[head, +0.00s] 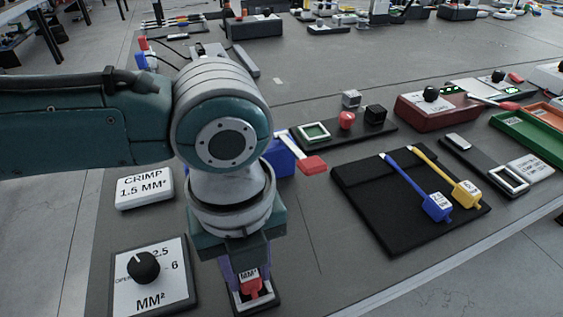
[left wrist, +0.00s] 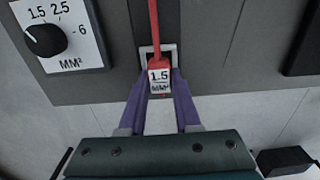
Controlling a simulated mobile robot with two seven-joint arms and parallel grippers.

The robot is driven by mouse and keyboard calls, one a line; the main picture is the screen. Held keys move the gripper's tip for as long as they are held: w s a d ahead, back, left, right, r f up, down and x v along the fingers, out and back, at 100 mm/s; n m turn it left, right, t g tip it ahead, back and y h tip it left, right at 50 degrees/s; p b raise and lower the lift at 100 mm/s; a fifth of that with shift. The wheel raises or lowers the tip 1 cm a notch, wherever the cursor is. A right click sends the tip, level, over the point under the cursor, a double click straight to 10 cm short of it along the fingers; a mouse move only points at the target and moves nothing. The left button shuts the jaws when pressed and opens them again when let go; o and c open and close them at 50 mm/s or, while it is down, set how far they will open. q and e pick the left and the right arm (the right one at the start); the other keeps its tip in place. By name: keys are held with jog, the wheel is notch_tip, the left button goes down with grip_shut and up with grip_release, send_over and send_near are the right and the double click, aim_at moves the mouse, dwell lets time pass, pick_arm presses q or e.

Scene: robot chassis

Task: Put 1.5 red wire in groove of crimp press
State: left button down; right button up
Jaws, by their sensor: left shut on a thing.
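The red wire (left wrist: 154,35) has a white tag (left wrist: 159,79) reading 1.5 MM². My left gripper (left wrist: 160,85) is shut on its tagged end, with purple fingers on either side. In the head view my left gripper (head: 252,282) points down at the front table edge, and the wire's red end (head: 254,290) shows between the fingers. A white square frame (left wrist: 171,49) lies under or just behind the tagged end; contact cannot be told. A blue block with a white lever and red handle (head: 313,165), possibly the press, is partly hidden behind my left arm. My right gripper is not in view.
A dial panel (head: 178,296) and a sign reading CRIMP 1.5 MM² (head: 137,201) stand left of the gripper. A black mat (head: 367,180) with blue (head: 412,186) and yellow (head: 440,169) tagged wires lies right. Some grey table between is clear.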

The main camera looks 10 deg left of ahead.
pick_arm(q)
jog(key=shift+f, duration=0.4)
jog(key=c, duration=0.5)
grip_release()
jog(key=shift+r, duration=0.1)
notch_tip(320, 180, up, 9)
jog(key=shift+f+p, duration=0.2)
jog(key=shift+p, duration=0.75)
jog(key=shift+r, duration=0.6)
